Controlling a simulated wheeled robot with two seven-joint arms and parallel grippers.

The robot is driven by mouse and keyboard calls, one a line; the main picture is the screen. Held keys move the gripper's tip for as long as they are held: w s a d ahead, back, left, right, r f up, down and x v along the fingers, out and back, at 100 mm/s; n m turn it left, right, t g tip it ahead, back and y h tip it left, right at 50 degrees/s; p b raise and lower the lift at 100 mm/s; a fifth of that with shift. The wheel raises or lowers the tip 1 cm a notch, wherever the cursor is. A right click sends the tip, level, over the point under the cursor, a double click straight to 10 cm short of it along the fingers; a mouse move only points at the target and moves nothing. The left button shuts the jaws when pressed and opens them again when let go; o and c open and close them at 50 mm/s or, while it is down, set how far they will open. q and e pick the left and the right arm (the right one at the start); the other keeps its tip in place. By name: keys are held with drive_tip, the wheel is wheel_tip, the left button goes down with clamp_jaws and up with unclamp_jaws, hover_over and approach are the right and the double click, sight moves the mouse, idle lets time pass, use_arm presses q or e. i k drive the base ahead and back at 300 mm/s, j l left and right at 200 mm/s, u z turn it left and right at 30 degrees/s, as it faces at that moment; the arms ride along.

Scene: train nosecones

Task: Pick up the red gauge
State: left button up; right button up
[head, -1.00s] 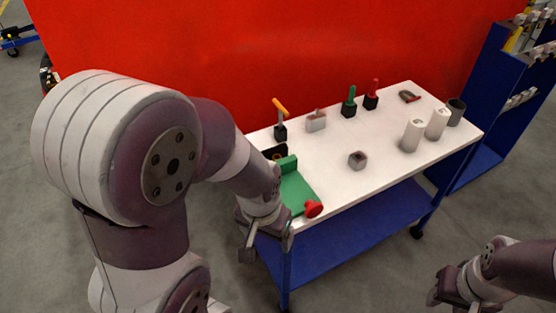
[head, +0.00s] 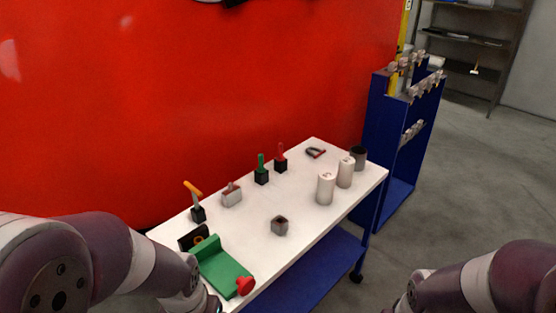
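A red-handled gauge (head: 281,153) stands upright in a small black block (head: 281,167) toward the back of the white table (head: 262,248). A similar green-handled gauge (head: 261,162) stands in its own black block just left of it. Nothing touches the red gauge, and no gripper is near it. My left arm comes in at the lower left and ends by the table's near left corner; its gripper is below the picture. My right arm is at the lower right, off the table, and its gripper is also out of view.
An orange-handled tool (head: 193,189), a grey block (head: 232,196), a small grey box (head: 280,226), white cylinders (head: 325,188), a dark cup (head: 358,157) and a green fixture (head: 222,272) with a red knob (head: 245,286) share the table. A blue rack (head: 375,140) stands right.

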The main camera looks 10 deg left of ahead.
sight(280, 158)
drive_tip(key=i+l+u, duration=0.1)
drive_tip(key=i+l, duration=0.4)
drive_tip(key=i+l+u, duration=0.1)
drive_tip(key=i+l, duration=0.5)
drive_tip(key=i+l+u, duration=0.1)
drive_tip(key=i+l, duration=0.45)
drive_tip(key=i+l+u, duration=0.1)
drive_tip(key=i+l, duration=0.4)
drive_tip(key=l, duration=0.2)
